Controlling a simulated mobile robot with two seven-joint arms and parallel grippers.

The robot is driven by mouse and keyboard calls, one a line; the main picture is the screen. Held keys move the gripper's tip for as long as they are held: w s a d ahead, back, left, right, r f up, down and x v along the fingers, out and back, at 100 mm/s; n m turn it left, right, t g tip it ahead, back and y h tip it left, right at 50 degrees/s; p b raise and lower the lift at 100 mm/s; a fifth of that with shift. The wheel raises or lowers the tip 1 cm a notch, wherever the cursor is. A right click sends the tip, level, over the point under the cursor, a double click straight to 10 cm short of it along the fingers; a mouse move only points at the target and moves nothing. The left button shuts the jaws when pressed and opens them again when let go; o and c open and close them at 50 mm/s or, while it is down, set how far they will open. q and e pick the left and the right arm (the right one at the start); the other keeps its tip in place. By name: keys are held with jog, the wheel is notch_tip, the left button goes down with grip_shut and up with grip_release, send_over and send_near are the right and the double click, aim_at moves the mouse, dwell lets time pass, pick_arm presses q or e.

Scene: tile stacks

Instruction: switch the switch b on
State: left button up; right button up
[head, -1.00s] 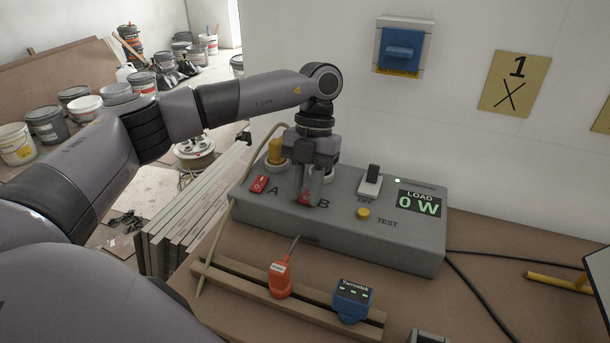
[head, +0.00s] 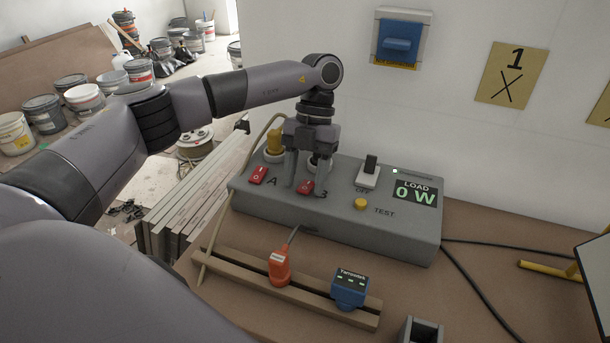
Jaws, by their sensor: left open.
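The grey switch box (head: 400,232) stands on the bench against the wall. Switch b, a small red rocker (head: 305,187), sits on its top beside a partly hidden letter B. Its on or off position is too small to tell. My left gripper (head: 304,190) points down over switch b, open, with its fingers on either side of the red rocker. I cannot tell whether they touch it. The red rocker of switch A (head: 258,176) is to the left. The load display (head: 416,193) reads 0 W. My right gripper is not in view.
A yellow TEST button (head: 360,203) and a black-and-white toggle (head: 369,171) marked OFF are right of switch b. An orange plug (head: 279,267) and a blue device (head: 349,289) sit on a wooden rack in front. Yellow (head: 274,146) and other connectors stand behind the switches.

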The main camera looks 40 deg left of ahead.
aim_at(310, 181)
pick_arm(q)
jog(key=v, duration=0.7)
dwell(0.6)
